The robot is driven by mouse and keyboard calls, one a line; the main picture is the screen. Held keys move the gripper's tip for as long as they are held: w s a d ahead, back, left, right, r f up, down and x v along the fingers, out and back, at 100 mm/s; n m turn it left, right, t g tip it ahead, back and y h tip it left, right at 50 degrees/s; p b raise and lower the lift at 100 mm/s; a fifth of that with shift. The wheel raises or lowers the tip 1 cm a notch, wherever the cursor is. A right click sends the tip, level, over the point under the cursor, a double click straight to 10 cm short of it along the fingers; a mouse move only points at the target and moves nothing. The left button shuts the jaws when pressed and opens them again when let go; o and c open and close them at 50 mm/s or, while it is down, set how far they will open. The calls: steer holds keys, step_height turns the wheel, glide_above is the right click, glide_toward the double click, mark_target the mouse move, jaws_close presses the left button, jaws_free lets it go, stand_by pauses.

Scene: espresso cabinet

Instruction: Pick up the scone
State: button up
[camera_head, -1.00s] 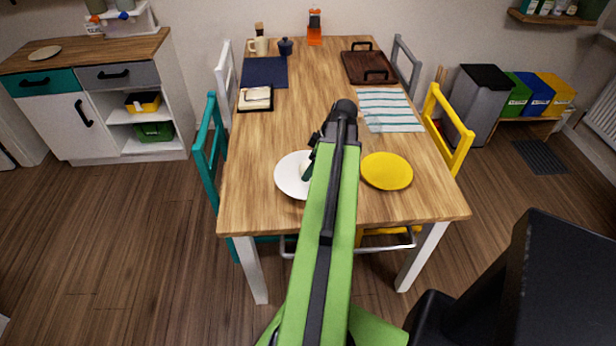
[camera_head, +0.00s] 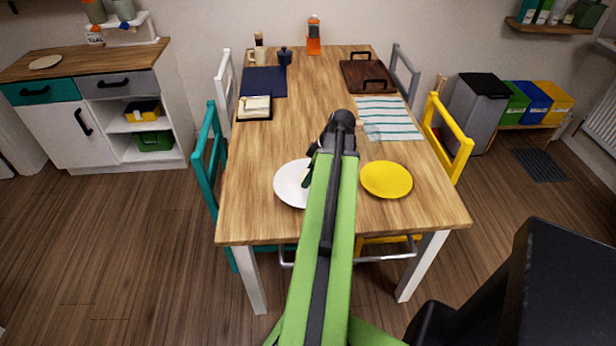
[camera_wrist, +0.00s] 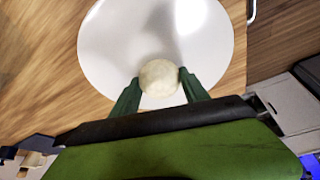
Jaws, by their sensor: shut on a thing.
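The scone (camera_wrist: 159,83) is a pale, round lump in the wrist view, between the two green fingertips of my gripper (camera_wrist: 160,86). The fingers touch it from both sides and are shut on it. The white plate (camera_wrist: 110,45) lies behind it in that view; I cannot tell how far the scone is above the plate. In the head view the plate (camera_head: 284,187) is on the near part of the table, partly hidden by my green arm. My gripper (camera_head: 307,178) shows there only in part, over the plate, and the scone is mostly hidden.
A yellow plate (camera_head: 386,180) lies right of my arm on the wooden table (camera_head: 250,215). A striped cloth (camera_head: 392,120), a dark tray (camera_head: 368,77), a blue mat (camera_head: 265,82) and an orange bottle (camera_head: 313,38) are farther back. Chairs flank the table.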

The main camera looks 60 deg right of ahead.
mark_target(305, 172)
steer(key=shift+r+p, duration=0.6)
steer(key=shift+r, duration=0.05)
step_height(305, 172, up, 4)
steer(key=p, duration=0.4)
steer(key=shift+s+d, duration=0.1)
steer(key=shift+s, duration=0.05)
steer(key=s+d+r+p, duration=0.5)
steer(key=s+d, duration=0.1)
steer(key=s, duration=0.3)
steer(key=shift+s+r+p, duration=0.35)
